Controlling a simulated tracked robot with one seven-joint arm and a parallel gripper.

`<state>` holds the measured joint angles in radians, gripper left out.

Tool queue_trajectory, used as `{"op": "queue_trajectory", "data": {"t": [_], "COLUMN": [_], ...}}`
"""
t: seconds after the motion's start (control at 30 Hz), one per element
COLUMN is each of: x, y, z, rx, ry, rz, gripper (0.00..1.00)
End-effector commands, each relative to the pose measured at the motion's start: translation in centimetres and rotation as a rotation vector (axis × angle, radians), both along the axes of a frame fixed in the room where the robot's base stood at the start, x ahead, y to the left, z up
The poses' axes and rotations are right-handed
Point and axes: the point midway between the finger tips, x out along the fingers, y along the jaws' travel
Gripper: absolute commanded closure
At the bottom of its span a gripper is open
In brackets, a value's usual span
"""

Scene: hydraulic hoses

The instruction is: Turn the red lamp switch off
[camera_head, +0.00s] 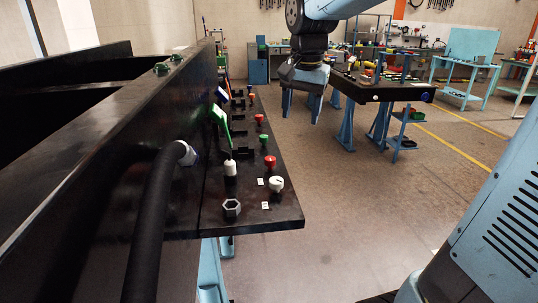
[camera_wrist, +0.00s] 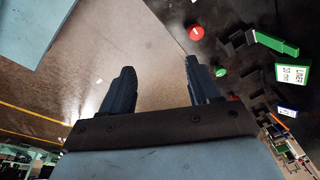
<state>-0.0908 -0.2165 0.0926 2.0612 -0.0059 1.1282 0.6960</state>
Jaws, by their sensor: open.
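A black panel (camera_head: 255,205) carries a row of knobs along its right edge. A red knob (camera_head: 270,161) sits in the middle, with a green knob (camera_head: 263,139) and a second red knob (camera_head: 257,118) farther back. I cannot tell which red knob is the lamp switch. In the wrist view, a red knob with a white mark (camera_wrist: 196,32) lies beyond my right finger, a green knob (camera_wrist: 220,71) lies beside that finger, and another red knob (camera_wrist: 234,98) is partly hidden. My gripper (camera_wrist: 158,82) is open and empty; in the head view it (camera_head: 317,108) hangs right of the panel, apart from the knobs.
A white knob (camera_head: 276,184) and a hex nut (camera_head: 231,208) sit near the panel's front edge. A blue-legged workbench (camera_head: 385,92) is behind.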

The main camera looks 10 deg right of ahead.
Motion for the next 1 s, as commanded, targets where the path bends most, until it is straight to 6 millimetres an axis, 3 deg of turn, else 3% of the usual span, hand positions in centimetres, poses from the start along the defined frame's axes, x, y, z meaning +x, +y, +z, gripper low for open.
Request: {"op": "queue_trajectory", "data": {"t": [0.2,0.4,0.67,1.0], "x": [5.1,8.0,8.9,8.8], "y": [3.3,5.3,6.0,6.0], "z": [-1.1,-2.2,-3.2,-8.3], "rx": [0.015,0.017,0.016,0.016], "ry": [0.095,0.153,0.173,0.173], "rz": [-0.140,-0.236,-0.268,-0.267], "gripper": [0.39,0.39,0.39,0.39]}}
